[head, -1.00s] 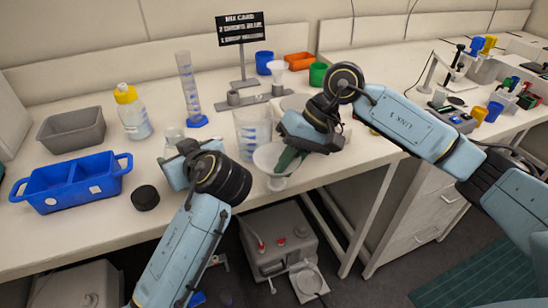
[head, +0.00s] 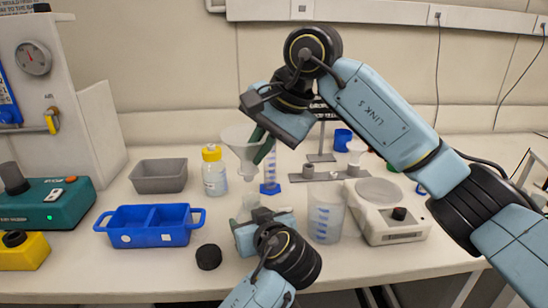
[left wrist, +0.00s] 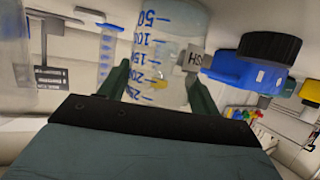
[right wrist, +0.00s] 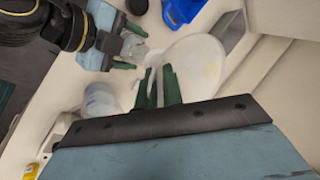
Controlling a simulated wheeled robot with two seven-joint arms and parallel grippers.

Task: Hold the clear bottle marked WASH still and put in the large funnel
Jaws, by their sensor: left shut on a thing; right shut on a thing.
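The clear bottle (head: 250,204) stands on the bench without a cap, mostly hidden in the head view behind my left gripper (head: 256,212). In the left wrist view the fingers are shut on the bottle (left wrist: 160,45), which shows blue graduations and a partly visible label. My right gripper (head: 264,146) is shut on the rim of the large white funnel (head: 238,136). The funnel hangs in the air, stem down, above and behind the bottle in the head view. The right wrist view shows the funnel (right wrist: 198,65) right of the bottle (right wrist: 133,48). I cannot tell whether the stem lines up with the mouth.
A beaker (head: 326,218) and a balance (head: 400,232) stand to the right. A yellow-capped bottle (head: 214,178), a blue cylinder (head: 270,186) and a grey bin (head: 159,188) are behind. A blue tray (head: 128,238) and a black cap (head: 208,257) lie left.

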